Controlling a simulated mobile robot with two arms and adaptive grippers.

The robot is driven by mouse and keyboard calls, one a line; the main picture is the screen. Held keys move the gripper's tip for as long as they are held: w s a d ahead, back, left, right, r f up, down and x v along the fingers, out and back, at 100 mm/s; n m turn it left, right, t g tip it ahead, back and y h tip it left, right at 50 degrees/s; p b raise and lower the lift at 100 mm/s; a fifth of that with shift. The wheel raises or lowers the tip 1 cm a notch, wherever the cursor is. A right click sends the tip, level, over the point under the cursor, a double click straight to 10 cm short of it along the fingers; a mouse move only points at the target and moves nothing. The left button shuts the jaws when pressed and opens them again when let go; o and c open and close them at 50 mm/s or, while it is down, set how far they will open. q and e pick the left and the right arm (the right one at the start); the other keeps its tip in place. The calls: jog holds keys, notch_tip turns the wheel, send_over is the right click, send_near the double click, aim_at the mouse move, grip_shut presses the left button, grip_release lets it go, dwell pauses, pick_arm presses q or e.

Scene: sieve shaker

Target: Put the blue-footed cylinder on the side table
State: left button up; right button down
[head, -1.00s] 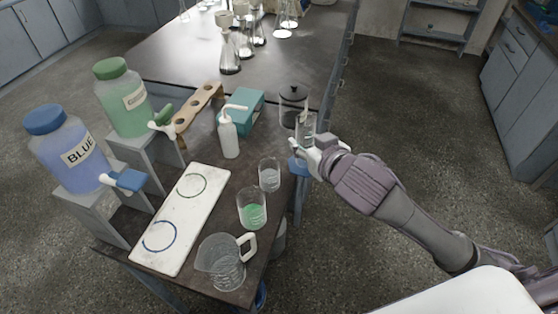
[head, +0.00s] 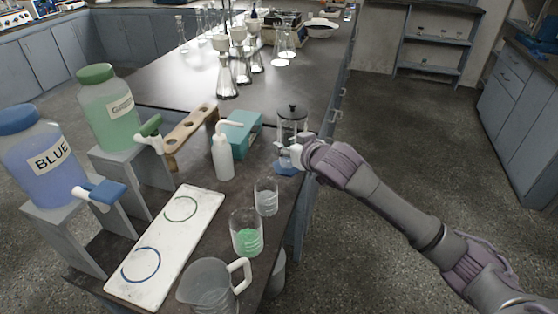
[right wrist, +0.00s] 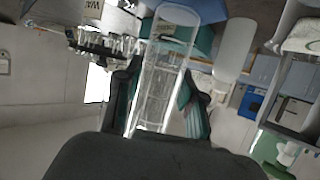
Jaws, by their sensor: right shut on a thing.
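The blue-footed cylinder is clear and graduated, and its blue foot (head: 286,168) shows below my right gripper (head: 287,149) near the right edge of the dark bench. My right gripper is shut on its clear body, hiding part of it. In the right wrist view the clear tube (right wrist: 160,85) runs between the two fingers (right wrist: 158,98). I cannot tell whether the foot touches the bench. I cannot single out a separate side table. My left gripper is not in view.
A black-lidded glass jar (head: 292,122) stands just behind the cylinder. A wash bottle (head: 223,158), teal box (head: 243,128), small beaker (head: 266,197), green-liquid beaker (head: 246,237) and jug (head: 207,286) stand nearby. A white board (head: 166,246) lies left. Floor is free at right.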

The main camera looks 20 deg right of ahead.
jog(key=x, duration=0.4)
jog(key=shift+s+a+f, duration=0.2)
jog(key=shift+a, duration=0.15)
jog(key=shift+f, duration=2.05)
jog(key=c, duration=0.7)
grip_release()
jog(key=shift+f, duration=0.15)
jog(key=shift+s+r, duration=0.1)
jog(key=shift+r, duration=0.1)
jog(key=v, duration=1.2)
jog(key=shift+f, duration=0.1)
